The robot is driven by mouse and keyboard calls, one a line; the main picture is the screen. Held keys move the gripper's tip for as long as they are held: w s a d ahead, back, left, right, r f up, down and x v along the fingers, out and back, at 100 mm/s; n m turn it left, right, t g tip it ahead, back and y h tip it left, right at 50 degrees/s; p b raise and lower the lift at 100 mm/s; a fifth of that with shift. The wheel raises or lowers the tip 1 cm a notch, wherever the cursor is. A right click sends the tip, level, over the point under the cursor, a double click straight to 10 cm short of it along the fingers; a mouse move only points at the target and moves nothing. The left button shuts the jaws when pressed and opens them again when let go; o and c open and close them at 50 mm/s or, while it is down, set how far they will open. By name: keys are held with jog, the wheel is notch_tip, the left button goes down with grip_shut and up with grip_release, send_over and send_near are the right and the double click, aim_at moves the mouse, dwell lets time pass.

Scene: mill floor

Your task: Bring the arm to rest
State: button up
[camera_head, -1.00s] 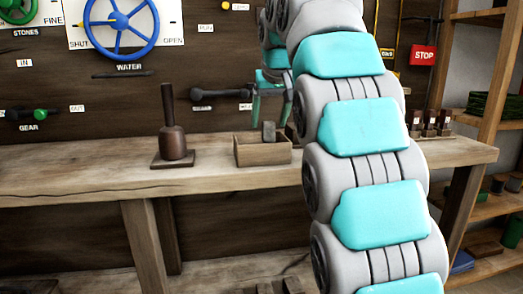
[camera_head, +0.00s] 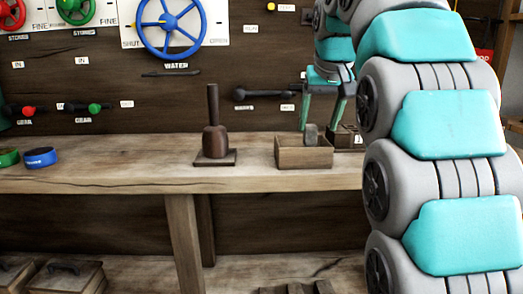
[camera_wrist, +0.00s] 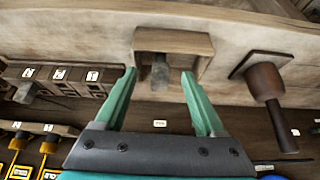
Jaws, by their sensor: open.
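My arm (camera_head: 455,180), in grey and turquoise segments, rises up the right side of the head view and bends over at the top. My gripper (camera_head: 319,125) hangs from it with two green fingers pointing down, apart and empty. It is close to a small open wooden box (camera_head: 303,158) on the bench. A grey block (camera_head: 311,134) stands in the box. In the wrist view, my gripper (camera_wrist: 160,75) is open, its fingertips on either side of the grey block (camera_wrist: 160,73) in the picture, with clear air between. The block appears to be apart from both fingers.
The wooden bench (camera_head: 100,170) holds a dark wooden mallet-like tool (camera_head: 214,140) on a square base, left of the box. Blue (camera_head: 41,157) and green rings lie further left. A panel with a blue wheel (camera_head: 170,27) and levers stands behind. The bench between is clear.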

jog(key=s+f+g, duration=0.7)
jog(key=s+f, duration=2.9)
jog(key=s, duration=0.1)
jog(key=shift+s+f, duration=0.15)
jog(key=shift+s, duration=0.2)
